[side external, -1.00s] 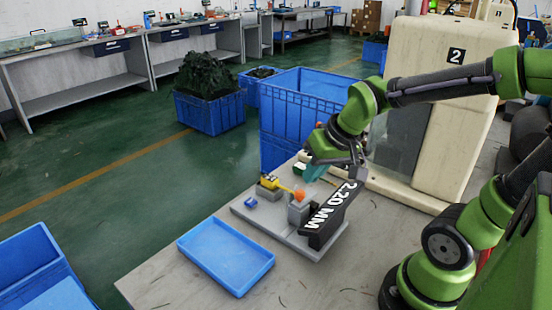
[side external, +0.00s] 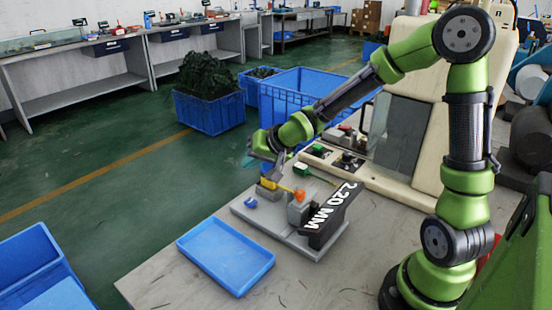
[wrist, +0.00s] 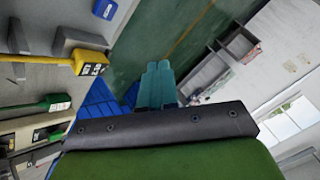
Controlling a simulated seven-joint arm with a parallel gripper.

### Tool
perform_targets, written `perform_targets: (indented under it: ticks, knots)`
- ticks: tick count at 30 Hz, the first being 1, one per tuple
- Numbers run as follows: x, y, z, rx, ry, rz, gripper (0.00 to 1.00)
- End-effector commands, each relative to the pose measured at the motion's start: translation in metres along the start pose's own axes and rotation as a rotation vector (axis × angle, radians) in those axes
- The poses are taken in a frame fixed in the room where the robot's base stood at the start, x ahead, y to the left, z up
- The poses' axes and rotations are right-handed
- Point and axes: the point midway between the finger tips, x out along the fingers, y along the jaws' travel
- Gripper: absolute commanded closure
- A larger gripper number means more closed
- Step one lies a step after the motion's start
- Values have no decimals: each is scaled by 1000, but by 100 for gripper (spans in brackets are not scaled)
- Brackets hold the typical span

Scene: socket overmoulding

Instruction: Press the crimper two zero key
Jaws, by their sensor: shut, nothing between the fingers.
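The crimper (side external: 285,228) is a grey base on the table with a black block marked "2.20 MM" (side external: 332,215). On it are a yellow piece (side external: 268,184), an orange knob (side external: 299,195) and a small blue piece (side external: 250,203). The yellow piece (wrist: 92,62) and blue piece (wrist: 105,8) also show in the wrist view at upper left. The markings are too small to read, so I cannot tell which is the two zero key. My gripper (side external: 250,161), with teal fingers (wrist: 158,78), is shut and empty, above and behind the crimper's left end, apart from it.
A green-handled lever (side external: 315,173) lies behind the crimper, near the cream machine (side external: 390,180). An empty blue tray (side external: 225,255) sits on the table (side external: 330,280) in front. Large blue crates (side external: 285,95) stand behind on the floor. Free table lies at the front right.

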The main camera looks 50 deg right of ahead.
Motion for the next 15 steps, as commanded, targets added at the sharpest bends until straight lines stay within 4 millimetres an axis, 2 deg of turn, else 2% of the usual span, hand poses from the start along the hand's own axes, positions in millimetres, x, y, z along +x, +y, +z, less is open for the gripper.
perform_targets:
  ticks: [8,15]
  knots:
    - [4,3,4,-1,-3,1,100]
    - [25,18,20,-3,-7,4,100]
